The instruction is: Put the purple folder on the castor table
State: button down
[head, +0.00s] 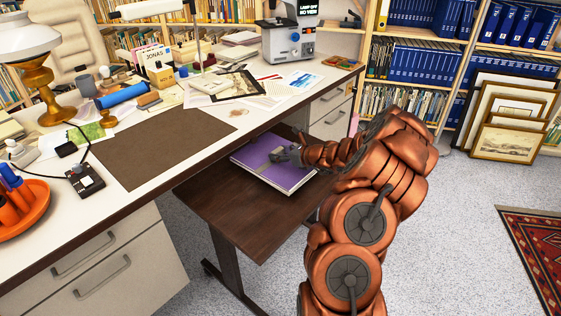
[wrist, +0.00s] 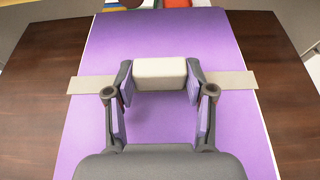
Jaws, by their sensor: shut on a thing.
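The purple folder (head: 258,158) lies flat over the right part of the dark wooden castor table (head: 232,212), partly beneath the desk edge. In the wrist view the folder (wrist: 160,35) fills the middle, with a beige band (wrist: 236,81) across it and dark table top (wrist: 40,75) on both sides. My gripper (head: 284,155) is at the folder's upper face. In the wrist view its fingers (wrist: 160,80) are shut on a cream block on the band. I cannot tell whether the folder's underside touches the table.
The cluttered desk (head: 165,190) overhangs at the left and back. An orange tray (head: 22,215) and a brown desk mat (head: 165,150) are on it. Bookshelves (head: 430,60) and framed prints (head: 505,143) stand behind. The left part of the castor table is bare. Floor at right is open.

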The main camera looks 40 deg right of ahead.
jog(key=shift+f, duration=1.45)
jog(key=shift+f+b, duration=0.1)
jog(key=shift+b, duration=0.2)
jog(key=shift+c, duration=2)
grip_release()
